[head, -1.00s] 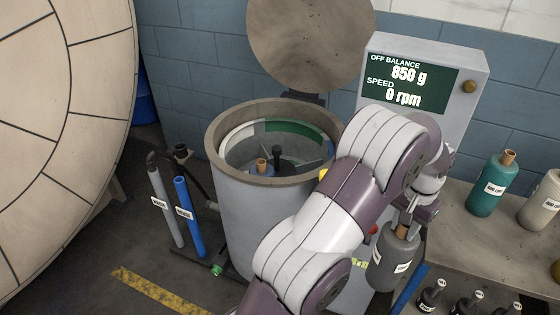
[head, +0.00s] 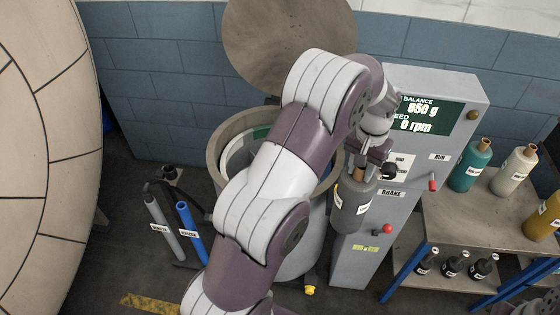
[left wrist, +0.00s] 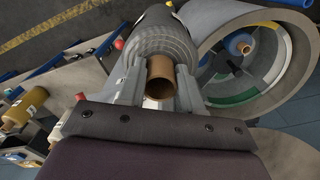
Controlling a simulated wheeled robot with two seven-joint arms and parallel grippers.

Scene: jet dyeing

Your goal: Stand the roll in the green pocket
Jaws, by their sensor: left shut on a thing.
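My left gripper (head: 371,158) is shut on the brown core of a grey roll (head: 353,208), which hangs roughly upright beside the drum, in front of the control panel. In the left wrist view the grey roll (left wrist: 158,38) and its open core end (left wrist: 160,78) sit between the fingers. The drum (head: 221,138) is open, and my arm hides much of its inside. Its green pocket lining (head: 262,132) shows in part. In the left wrist view the green section (left wrist: 235,99) lies on the drum's near side, and a blue roll (left wrist: 240,42) stands inside. My right gripper is out of view.
The raised round lid (head: 290,40) stands behind the drum. The control panel (head: 437,115) shows 850 g and 0 rpm. A bench (head: 470,225) at right holds teal, cream and yellow rolls, with small dark bottles below. Grey and blue tubes (head: 190,232) stand left of the drum.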

